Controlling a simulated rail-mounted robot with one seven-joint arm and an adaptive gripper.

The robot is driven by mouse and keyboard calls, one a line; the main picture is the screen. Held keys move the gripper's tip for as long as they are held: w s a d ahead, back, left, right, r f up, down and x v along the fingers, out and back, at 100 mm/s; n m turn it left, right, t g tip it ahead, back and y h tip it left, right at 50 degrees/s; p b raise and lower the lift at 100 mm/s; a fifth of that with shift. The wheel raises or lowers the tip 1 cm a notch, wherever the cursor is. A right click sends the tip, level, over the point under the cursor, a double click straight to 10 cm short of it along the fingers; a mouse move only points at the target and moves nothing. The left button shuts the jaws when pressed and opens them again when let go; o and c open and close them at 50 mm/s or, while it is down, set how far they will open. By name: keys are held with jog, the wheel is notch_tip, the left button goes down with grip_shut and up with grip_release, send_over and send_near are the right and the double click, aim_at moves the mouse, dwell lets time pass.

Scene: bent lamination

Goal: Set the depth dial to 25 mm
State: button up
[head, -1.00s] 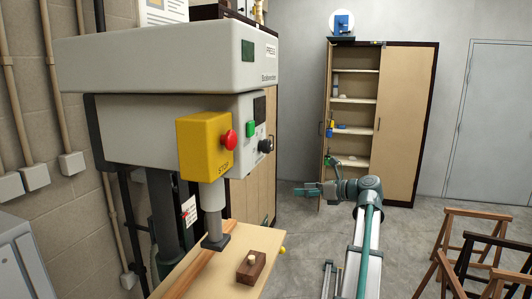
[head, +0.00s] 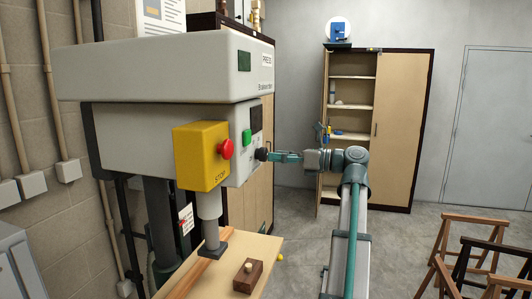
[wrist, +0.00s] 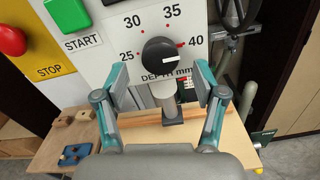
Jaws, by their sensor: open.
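The black depth dial (wrist: 158,52) sits on the press panel, with 25, 30, 35 and 40 printed around it and "DEPTH mm" below. A short pale line shows on the dial, toward its right side; a red mark lies near 40. I cannot tell the exact setting. In the head view the dial (head: 261,154) is on the right side of the press head. My gripper (wrist: 160,82) is open, with one finger on either side below the dial in the picture, apparently not touching it. In the head view my gripper (head: 276,156) is close in front of the dial.
A green START button (wrist: 68,14) and the red stop button (wrist: 10,40) on its yellow box are left of the dial. Below is the wooden press table (head: 262,250) with a wood block (head: 248,276). A cabinet (head: 392,130) stands behind; stools are at right.

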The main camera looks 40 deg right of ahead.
aim_at(266, 155)
jog(key=shift+p+x, duration=0.35)
jog(key=shift+x, duration=1.6)
jog(key=shift+c, duration=0.2)
jog(key=c, duration=1.1)
